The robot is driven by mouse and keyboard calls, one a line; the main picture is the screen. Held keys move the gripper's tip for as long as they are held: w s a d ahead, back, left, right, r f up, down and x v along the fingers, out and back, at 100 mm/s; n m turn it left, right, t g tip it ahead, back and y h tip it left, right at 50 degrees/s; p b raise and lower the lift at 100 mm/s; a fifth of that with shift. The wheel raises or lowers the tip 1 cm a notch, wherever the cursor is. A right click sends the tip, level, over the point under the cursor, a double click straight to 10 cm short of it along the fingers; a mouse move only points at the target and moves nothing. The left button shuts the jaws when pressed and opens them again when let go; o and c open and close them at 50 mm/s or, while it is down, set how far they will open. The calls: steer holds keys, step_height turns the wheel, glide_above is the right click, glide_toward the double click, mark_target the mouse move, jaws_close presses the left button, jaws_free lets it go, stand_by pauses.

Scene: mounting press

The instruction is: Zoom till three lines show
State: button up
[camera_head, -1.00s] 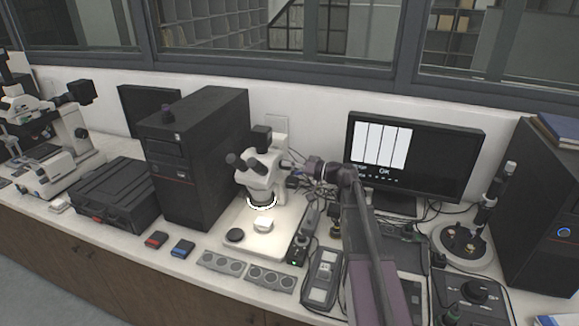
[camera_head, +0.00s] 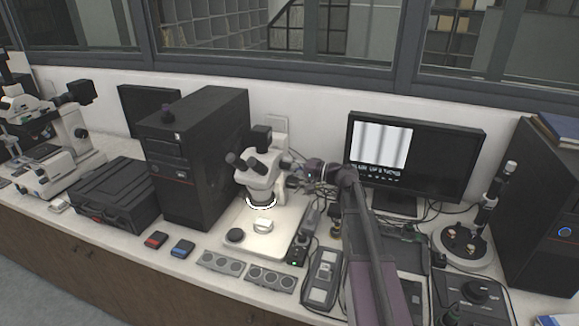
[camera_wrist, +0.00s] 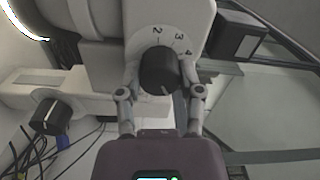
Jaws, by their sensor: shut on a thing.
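The stereo microscope (camera_head: 262,168) stands on its pale base plate with its ring light lit. Its black zoom knob (camera_wrist: 158,72) sits under a dial marked 2, 3 and 4. My gripper (camera_wrist: 160,92) has a finger on each side of the knob and is shut on it. In the head view my gripper (camera_head: 300,172) is at the microscope's right side, small and partly hidden among cables. The monitor (camera_head: 445,155) shows a white panel with blurred grey vertical bands, too soft to count surely. A line of small text under the panel is hard to read.
A second black knob (camera_wrist: 45,115) is at lower left in the wrist view. A black computer tower (camera_head: 195,155) stands left of the microscope. Loose cables lie behind and right of it. A small white sample (camera_head: 263,226) lies on the base plate.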

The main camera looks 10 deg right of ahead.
stand_by(0.4)
steer(key=o, duration=1.1)
steer(key=shift+o, duration=0.2)
steer(key=shift+d, duration=0.1)
steer(key=v, duration=0.7)
steer(key=shift+s, duration=0.15)
